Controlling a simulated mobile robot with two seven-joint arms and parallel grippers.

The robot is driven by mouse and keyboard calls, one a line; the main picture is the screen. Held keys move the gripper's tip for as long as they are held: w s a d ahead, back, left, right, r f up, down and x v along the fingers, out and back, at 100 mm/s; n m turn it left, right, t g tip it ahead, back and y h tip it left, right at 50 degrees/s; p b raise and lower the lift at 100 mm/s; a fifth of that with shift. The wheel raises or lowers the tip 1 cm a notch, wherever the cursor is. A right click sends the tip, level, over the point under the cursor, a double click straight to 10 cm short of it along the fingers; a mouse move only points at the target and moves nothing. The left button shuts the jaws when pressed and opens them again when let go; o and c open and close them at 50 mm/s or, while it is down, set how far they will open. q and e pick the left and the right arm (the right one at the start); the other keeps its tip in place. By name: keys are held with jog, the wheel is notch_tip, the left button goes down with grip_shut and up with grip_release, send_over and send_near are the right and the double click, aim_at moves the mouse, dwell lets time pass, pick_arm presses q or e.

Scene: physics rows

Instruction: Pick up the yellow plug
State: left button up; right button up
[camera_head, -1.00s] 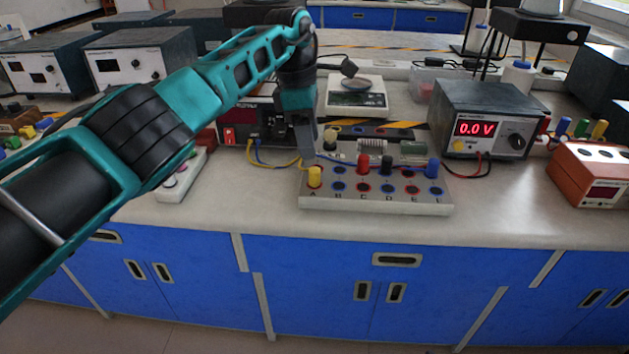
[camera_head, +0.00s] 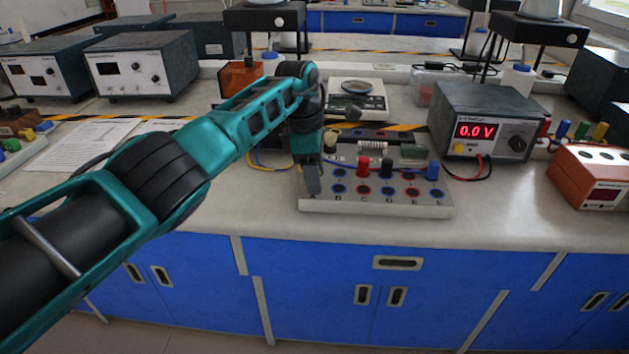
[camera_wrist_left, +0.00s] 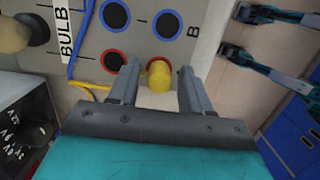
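The yellow plug (camera_wrist_left: 158,76) stands in the panel board (camera_wrist_left: 80,60) at a corner socket, with a yellow wire beside it. In the left wrist view it lies between the two fingers of my left gripper (camera_wrist_left: 159,68). The fingers are apart, with a visible gap on each side of the plug. In the head view my left gripper (camera_head: 313,188) points down at the front left corner of the board (camera_head: 400,208) and hides the plug. My right gripper does not show.
A power supply (camera_head: 485,122) reading 0.0 V stands behind right. A scale (camera_head: 357,98) is at the back. The counter in front is narrow.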

pick_arm(q)
jog(key=c, duration=0.7)
grip_shut()
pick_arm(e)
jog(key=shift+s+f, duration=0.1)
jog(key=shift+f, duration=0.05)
pick_arm(q)
jog(key=shift+r, duration=0.2)
notch_tip(320, 180, up, 20)
jog(key=p, duration=0.4)
jog(key=shift+f, duration=0.15)
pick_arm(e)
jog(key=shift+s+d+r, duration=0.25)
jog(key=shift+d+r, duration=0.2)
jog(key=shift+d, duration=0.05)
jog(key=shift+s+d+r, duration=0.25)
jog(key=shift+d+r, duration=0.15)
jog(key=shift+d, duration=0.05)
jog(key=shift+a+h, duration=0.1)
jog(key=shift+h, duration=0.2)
pick_arm(q)
jog(key=shift+w+a+f+m, duration=0.1)
jog(key=shift+a+f+m, duration=0.1)
jog(key=shift+a+m, duration=0.45)
jog(key=shift+w+a+f+m, duration=0.1)
jog(key=shift+a+f+m, duration=0.05)
jog(key=shift+a+m, duration=0.45)
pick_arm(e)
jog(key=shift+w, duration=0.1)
